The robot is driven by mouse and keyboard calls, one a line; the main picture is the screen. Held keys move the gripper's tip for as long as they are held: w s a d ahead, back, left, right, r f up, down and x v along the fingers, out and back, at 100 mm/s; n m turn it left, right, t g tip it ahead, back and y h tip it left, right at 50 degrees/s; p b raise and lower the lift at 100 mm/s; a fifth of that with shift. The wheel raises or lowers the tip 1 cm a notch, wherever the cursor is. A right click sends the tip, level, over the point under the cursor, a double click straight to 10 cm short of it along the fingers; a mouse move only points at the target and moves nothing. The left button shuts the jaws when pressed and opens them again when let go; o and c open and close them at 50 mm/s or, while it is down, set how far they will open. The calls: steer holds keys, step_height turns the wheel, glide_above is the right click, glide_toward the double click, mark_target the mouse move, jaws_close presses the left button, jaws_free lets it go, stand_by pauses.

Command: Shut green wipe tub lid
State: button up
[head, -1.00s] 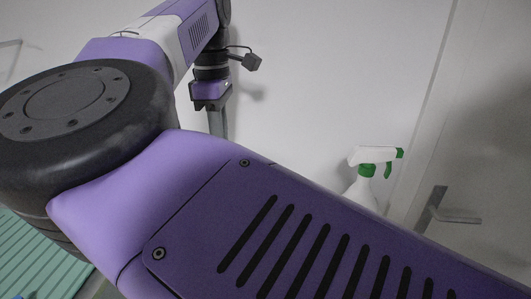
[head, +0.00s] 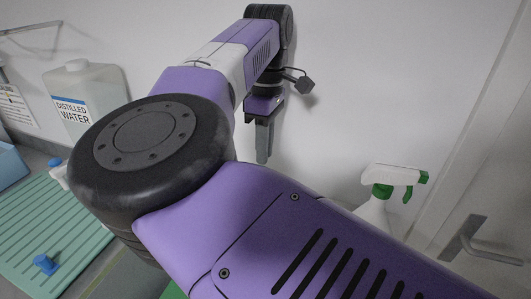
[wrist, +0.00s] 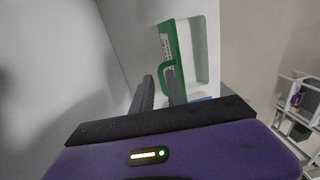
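My gripper (head: 263,150) hangs fingers-down near the white wall in the head view. In the wrist view its two grey fingers (wrist: 160,80) are apart with nothing held between them. Beyond the fingertips is a green-edged piece with a green loop (wrist: 168,60) beside a pale panel; I cannot tell whether it belongs to the wipe tub. In the head view a small green patch (head: 174,291) shows at the bottom edge, mostly hidden by my arm. The tub and its lid cannot be made out clearly.
A white spray bottle with green trim (head: 385,190) stands right of my arm, near a door handle (head: 480,245).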

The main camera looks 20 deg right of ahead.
steer(key=shift+a+f, duration=0.1)
steer(key=shift+f, duration=1.1)
jaws_close()
stand_by(0.6)
